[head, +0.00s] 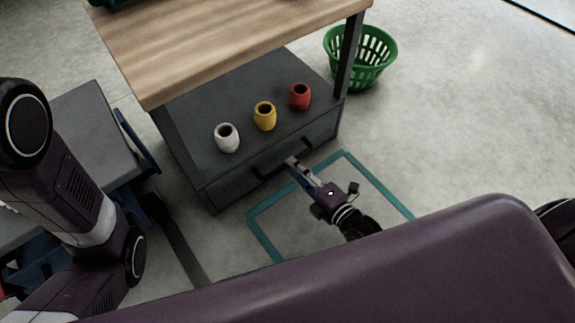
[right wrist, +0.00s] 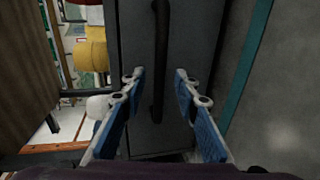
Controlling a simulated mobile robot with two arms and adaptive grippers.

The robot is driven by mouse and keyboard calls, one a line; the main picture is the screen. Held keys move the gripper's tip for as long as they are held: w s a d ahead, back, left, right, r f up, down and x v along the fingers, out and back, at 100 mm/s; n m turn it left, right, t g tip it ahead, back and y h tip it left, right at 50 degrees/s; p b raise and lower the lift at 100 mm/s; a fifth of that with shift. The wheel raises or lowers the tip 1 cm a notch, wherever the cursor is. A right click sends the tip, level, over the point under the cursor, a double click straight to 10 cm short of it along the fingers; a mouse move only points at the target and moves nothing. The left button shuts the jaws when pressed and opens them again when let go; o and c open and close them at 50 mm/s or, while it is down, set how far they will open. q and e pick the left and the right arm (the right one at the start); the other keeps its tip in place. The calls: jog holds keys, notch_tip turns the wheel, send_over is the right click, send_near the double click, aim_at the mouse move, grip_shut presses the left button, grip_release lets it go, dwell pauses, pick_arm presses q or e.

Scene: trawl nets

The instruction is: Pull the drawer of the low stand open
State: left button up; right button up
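The low dark grey stand (head: 190,150) is under the wooden table. Its drawer (head: 235,187) looks shut, its front flush with the stand. A black bar handle (head: 265,175) runs along the drawer front.
White (head: 227,138), yellow (head: 265,116) and red (head: 300,97) pots stand on the stand's top. A wooden table (head: 220,35) overhangs it. A green basket (head: 372,75) is at the back right. A teal outline (head: 385,188) marks clear floor before the drawer.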

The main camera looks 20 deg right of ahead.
jog(key=shift+b+x, duration=0.8)
jog(key=shift+x, duration=1.1)
jog(key=shift+c, duration=0.7)
grip_shut()
